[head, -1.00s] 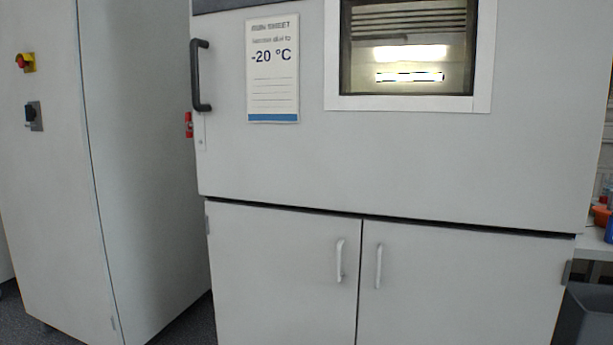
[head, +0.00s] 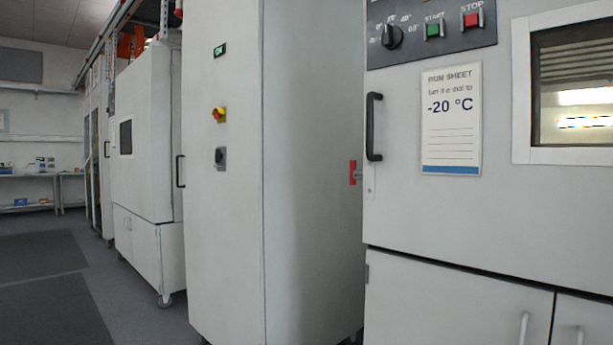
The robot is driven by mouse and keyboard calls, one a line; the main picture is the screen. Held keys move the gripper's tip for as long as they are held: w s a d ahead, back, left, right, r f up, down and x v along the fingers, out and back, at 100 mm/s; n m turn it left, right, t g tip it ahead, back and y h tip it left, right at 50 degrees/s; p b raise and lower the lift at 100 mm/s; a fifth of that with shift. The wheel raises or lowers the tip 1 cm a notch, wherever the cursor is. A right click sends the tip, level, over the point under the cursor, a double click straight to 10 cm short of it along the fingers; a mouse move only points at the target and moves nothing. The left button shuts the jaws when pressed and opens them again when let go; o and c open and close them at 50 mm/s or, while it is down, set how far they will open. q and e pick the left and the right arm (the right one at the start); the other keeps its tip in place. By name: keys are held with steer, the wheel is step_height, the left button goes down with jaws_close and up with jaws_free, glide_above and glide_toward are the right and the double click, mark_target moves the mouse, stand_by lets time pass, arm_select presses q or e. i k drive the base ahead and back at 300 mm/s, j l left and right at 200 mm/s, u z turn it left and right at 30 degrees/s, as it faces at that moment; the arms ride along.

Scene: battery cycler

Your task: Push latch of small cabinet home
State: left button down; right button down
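A red latch-like piece (head: 353,172) sticks out at the left edge of the large grey chamber (head: 420,215), below the black door handle (head: 374,127). It lies in the gap beside the tall grey cabinet (head: 225,240), and I cannot tell how far it is pushed in. The tall cabinet carries a black rotary switch (head: 221,158) and a red knob on a yellow plate (head: 219,114). I cannot tell which unit is the small cabinet. Neither of my grippers is in view.
The chamber has a control panel (head: 430,30), a run sheet reading -20 °C (head: 451,120) and lower doors (head: 450,300). Another white cabinet (head: 145,150) stands farther back. Open floor (head: 110,265) with dark mats lies at the left, and a bench (head: 40,177) is at the back.

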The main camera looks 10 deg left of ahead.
mark_target(354, 171)
steer(key=i+j+z, duration=0.6)
steer(key=i, duration=0.2)
